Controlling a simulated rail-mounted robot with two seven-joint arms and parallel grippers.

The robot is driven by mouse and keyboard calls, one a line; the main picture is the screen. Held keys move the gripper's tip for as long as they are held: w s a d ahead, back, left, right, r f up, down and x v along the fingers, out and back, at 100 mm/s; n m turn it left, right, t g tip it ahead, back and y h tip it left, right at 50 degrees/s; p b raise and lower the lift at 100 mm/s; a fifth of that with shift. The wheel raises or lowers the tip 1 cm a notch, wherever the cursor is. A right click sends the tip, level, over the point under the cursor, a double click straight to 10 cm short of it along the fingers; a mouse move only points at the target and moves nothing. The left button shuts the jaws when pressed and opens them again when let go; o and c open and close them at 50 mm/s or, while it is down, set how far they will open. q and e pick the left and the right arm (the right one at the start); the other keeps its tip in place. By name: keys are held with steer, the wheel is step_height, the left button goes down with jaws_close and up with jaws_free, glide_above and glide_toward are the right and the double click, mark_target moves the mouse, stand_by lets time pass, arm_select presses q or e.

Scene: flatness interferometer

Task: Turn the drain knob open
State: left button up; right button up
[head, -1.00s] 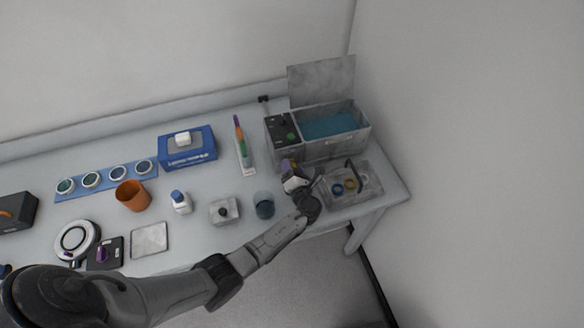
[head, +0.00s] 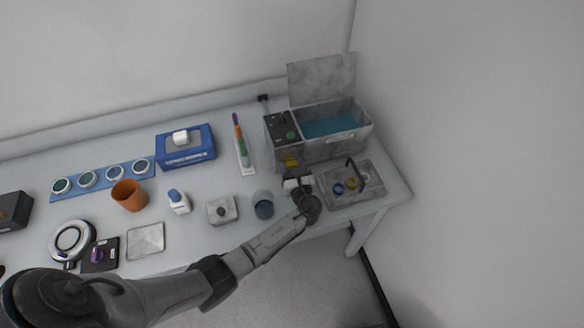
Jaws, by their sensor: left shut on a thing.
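The ultrasonic bath (head: 337,147) is a grey box with blue liquid, a raised lid and a dark control panel on its left end, at the back right of the table. The drain knob, a small yellow piece (head: 291,162), shows on the front of the panel end, low down. My left gripper (head: 292,172) reaches up to it from the front and is shut on it; the fingertips are small and partly hidden by the wrist. My right gripper is not in view.
A clear tray (head: 375,194) with a blue and a yellow ring stands right of my wrist. A glass beaker (head: 263,204) stands close on its left. A grey block (head: 222,211), white bottle (head: 179,201) and orange cup (head: 129,195) are further left.

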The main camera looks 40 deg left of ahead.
arm_select(q)
steer(key=shift+n, duration=0.5)
steer(key=o, duration=0.9)
steer(key=shift+d, duration=0.1)
steer(key=v, duration=1.3)
steer(key=shift+s+d, duration=0.25)
